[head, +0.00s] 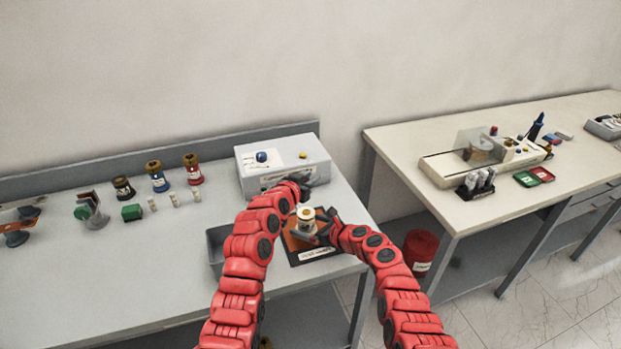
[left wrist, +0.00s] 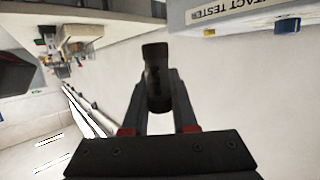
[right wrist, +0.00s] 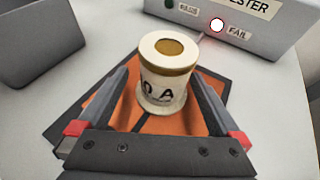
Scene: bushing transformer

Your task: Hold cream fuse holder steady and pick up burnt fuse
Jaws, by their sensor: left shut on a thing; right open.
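The cream fuse holder (right wrist: 165,75) stands upright on an orange mat with a dark border (right wrist: 110,112), with a gold-brown ring on top and dark lettering on its side. In the head view the holder (head: 306,216) is at the front right of the left table. My right gripper (right wrist: 158,112) is open, with its fingers on either side of the holder; I cannot tell whether they touch it. My left gripper (left wrist: 160,95) is shut on a dark, charred-looking cylinder, the burnt fuse (left wrist: 155,70). It is raised above and behind the holder, near the tester box.
The white contact tester box (head: 285,160) stands behind the mat. A grey bin (head: 216,246) is left of it. Small fuses (head: 174,199) and coloured fuse holders (head: 158,178) stand further left. Another workbench (head: 470,215) is to the right, across a gap.

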